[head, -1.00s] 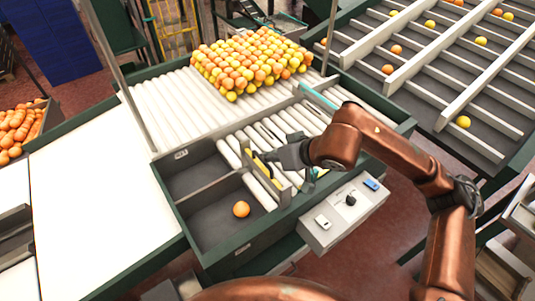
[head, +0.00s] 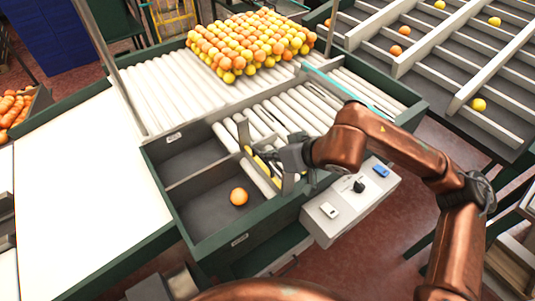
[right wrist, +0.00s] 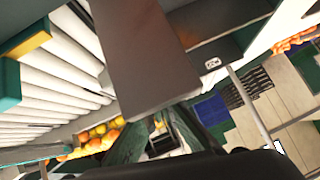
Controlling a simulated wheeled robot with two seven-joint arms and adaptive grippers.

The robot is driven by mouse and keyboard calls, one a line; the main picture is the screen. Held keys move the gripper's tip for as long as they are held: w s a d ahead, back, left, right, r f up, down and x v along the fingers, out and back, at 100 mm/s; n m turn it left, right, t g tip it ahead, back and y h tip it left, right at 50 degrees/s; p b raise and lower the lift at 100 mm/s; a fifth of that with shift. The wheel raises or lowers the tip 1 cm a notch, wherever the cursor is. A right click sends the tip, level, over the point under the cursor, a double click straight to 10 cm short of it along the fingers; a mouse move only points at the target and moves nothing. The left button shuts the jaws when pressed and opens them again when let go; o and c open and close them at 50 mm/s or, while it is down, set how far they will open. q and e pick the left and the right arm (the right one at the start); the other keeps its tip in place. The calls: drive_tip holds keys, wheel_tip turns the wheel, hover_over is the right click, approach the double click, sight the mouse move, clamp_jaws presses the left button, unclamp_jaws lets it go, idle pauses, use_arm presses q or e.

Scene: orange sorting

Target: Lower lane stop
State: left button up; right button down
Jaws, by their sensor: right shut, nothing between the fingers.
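A lane stop with a yellow strip (head: 259,161) and grey parts stands at the near end of the white roller lanes (head: 285,119). My right gripper (head: 281,157) is shut and empty, right beside the stop; contact cannot be told, and the gripper partly hides the stop. In the right wrist view, a broad grey-brown plate (right wrist: 145,60) fills the middle, close to the camera. A single orange (head: 239,197) lies in the near compartment of the dark bin (head: 205,213); the far compartment looks empty. My left gripper is not in view.
A pile of oranges and yellow fruit (head: 250,47) sits on the far rollers. A teal bar (head: 345,91) crosses beside the lanes. A control box (head: 348,208) with a knob and switches is at the near right. A bare white surface (head: 75,190) lies at the left.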

drive_tip(key=shift+s+f, duration=0.1)
drive_tip(key=shift+f, duration=0.4)
drive_tip(key=shift+d+r, duration=0.1)
